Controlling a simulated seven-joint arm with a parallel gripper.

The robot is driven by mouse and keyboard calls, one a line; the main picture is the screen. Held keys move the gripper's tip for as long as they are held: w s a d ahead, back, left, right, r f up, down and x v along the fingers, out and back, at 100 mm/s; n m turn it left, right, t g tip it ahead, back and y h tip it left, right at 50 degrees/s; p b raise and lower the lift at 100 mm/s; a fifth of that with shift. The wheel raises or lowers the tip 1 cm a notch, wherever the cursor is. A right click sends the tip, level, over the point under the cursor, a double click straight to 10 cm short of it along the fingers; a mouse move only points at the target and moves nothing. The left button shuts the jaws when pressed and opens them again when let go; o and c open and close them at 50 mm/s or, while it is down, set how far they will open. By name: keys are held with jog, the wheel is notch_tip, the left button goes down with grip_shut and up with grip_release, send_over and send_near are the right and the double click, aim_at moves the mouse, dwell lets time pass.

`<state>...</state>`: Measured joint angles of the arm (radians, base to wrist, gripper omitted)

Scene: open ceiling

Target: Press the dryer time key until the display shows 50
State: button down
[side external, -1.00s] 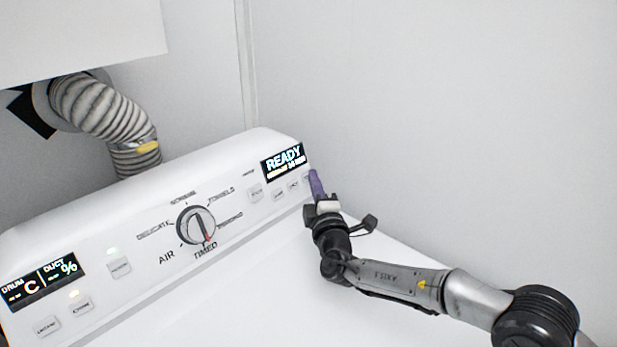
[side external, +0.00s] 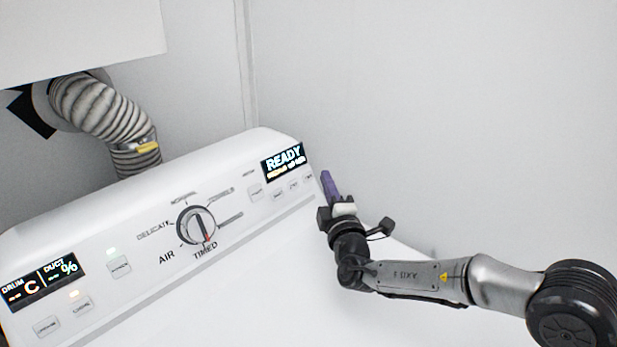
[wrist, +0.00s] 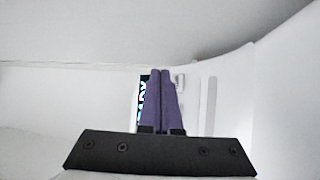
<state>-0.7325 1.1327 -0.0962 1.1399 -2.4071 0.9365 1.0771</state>
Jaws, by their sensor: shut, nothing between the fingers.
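The dryer's white control panel (side external: 140,226) slopes across the side view. Its right display (side external: 283,162) reads READY, with a smaller line below too blurred to read. Several small keys sit under and beside that display, among them one at the right end (side external: 308,180); their labels are not legible. My gripper (side external: 327,175) is shut and empty, its purple fingers just right of the panel's right end and apart from the keys. In the wrist view the shut fingers (wrist: 160,75) partly cover the display (wrist: 143,100), and a pale key (wrist: 180,82) shows beside them.
A dial (side external: 196,225) points toward TIMED. A left display (side external: 40,280) reads DRUM and DUCT, with keys (side external: 82,304) near it. A ribbed duct (side external: 110,115) rises behind the panel. The wall (side external: 430,100) stands behind; open space lies right of the panel.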

jog(key=shift+s+d+r, duration=0.25)
jog(key=shift+s+d, duration=0.2)
jog(key=shift+s+d+r, duration=0.2)
jog(key=shift+s+d, duration=0.25)
dwell(1.3)
